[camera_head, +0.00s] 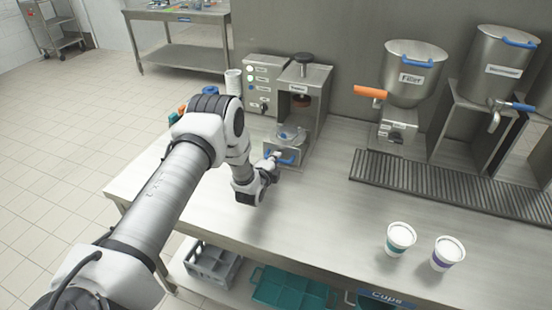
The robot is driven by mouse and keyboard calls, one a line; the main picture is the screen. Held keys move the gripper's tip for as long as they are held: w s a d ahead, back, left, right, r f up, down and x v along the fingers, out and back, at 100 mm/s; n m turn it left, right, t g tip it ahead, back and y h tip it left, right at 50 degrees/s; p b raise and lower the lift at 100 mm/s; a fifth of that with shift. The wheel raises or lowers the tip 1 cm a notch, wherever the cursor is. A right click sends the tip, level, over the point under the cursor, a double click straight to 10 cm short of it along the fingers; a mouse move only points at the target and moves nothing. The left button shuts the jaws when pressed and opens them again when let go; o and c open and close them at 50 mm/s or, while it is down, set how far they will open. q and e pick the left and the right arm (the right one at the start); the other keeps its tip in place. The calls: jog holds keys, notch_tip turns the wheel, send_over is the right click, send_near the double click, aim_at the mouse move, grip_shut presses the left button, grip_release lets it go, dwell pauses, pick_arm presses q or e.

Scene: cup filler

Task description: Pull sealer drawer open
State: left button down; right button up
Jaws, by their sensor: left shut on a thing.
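The sealer (307,88) is a steel machine at the back of the table, with an open bay and a black knob on top. Its drawer (290,143) is low in the bay and has a blue handle (287,160) on its front. My left gripper (275,162) reaches in from the left and is shut on the blue handle. The fingertips are small and partly hidden by the wrist. How far the drawer stands out is hard to tell. My right gripper is not in view.
Two filled cups (400,238) (447,253) stand at the right front of the table. The filler (413,75) and another dispenser (500,65) stand behind a drain grate (450,185). A control box (266,80) adjoins the sealer. The tabletop (315,215) before the drawer is clear.

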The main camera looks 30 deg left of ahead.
pick_arm(q)
jog(key=c, duration=1.2)
grip_release()
jog(key=shift+a, duration=0.1)
jog(key=v, duration=1.2)
